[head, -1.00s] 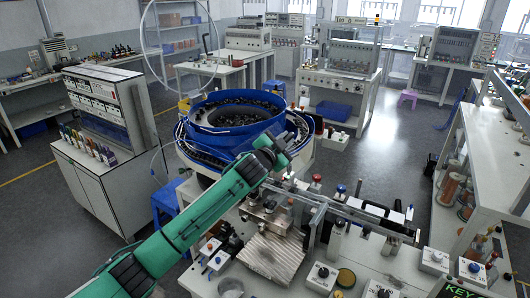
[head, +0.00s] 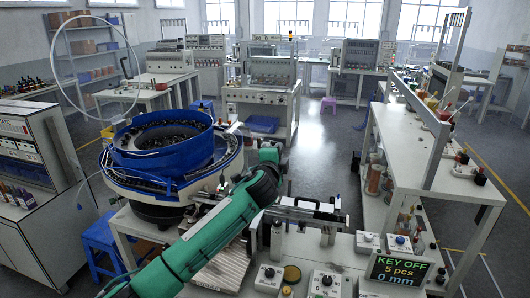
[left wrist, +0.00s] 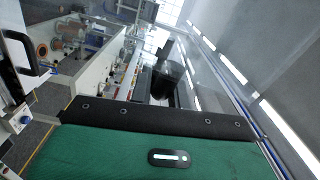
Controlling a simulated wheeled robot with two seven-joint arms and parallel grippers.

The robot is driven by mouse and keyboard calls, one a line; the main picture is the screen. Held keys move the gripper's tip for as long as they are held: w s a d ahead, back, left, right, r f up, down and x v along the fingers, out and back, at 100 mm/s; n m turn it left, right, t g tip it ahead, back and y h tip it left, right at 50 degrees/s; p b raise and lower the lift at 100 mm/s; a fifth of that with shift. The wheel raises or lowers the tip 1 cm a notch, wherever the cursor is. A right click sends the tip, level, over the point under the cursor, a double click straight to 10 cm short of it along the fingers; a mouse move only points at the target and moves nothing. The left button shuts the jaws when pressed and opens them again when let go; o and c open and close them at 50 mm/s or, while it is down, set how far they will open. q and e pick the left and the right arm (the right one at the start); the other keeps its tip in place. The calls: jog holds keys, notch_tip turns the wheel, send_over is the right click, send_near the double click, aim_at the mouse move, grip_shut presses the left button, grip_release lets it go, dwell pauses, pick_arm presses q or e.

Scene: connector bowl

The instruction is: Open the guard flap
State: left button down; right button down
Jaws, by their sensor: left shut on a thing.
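My left gripper (left wrist: 163,78) is a dark shape ahead of the green wrist in the left wrist view. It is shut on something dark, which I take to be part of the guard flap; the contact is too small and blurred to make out. In the head view my green left arm reaches over the front bench to a dark wrist, which hides the fingers. Behind and beside it is a metal rail assembly (head: 308,212) on the bench. The flap's outline and angle cannot be told. My right gripper is not in view.
A blue bowl feeder (head: 160,150) stands left of the arm. A white shelf unit (head: 440,165) stands at the right. Open floor lies beyond the bench.

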pick_arm(q)
jog(key=shift+s+d+f, duration=0.15)
jog(key=shift+d+f, duration=0.15)
jog(key=shift+d, duration=0.2)
jog(key=c, duration=1.5)
grip_release()
jog(key=shift+o, duration=0.7)
jog(key=shift+a, duration=0.1)
jog(key=b+v, duration=0.4)
jog(key=v, duration=0.9)
jog(key=shift+s+b, duration=0.3)
jog(key=shift+s, duration=0.05)
